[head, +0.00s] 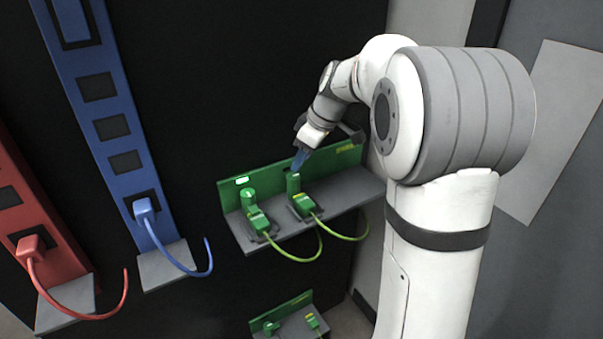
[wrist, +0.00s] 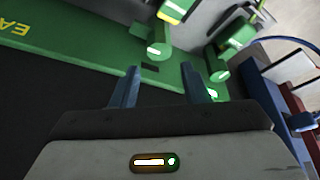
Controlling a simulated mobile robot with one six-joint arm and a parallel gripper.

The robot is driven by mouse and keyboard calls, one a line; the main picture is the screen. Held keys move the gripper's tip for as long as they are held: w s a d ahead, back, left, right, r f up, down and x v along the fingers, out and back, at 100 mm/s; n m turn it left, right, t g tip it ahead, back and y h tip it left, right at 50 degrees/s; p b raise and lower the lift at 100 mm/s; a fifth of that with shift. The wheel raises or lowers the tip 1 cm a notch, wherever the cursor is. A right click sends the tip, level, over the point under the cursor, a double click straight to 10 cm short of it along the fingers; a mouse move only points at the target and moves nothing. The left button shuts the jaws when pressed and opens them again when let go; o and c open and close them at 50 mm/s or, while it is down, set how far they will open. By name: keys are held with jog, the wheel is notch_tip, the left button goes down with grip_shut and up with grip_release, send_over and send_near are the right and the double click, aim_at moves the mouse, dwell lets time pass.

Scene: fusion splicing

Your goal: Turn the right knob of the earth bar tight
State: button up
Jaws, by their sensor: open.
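The green earth bar (head: 270,176) is fixed to the dark panel; its green backplate also shows in the wrist view (wrist: 80,52). The right knob (head: 293,184) is a green cylinder, seen in the wrist view (wrist: 157,45) with a pale mark. The left knob (head: 248,198) is a similar one, seen on the right in the wrist view (wrist: 217,70). My gripper (head: 299,160) is just above the right knob, pointing down. In the wrist view its blue fingers (wrist: 162,78) are apart, with the right knob ahead of the gap. I cannot tell whether they touch it.
Green plugs with yellow-green cables (head: 305,206) sit on the grey shelf (head: 345,198) before the knobs. A blue bar (head: 110,125) and a red bar (head: 45,225) with cables stand to the left. A smaller green bar (head: 285,315) is below.

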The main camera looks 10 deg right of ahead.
aim_at(294, 176)
jog(key=x, duration=0.5)
jog(key=shift+w+d+f, duration=0.1)
jog(key=shift+w+f, duration=0.05)
jog(key=shift+f, duration=0.1)
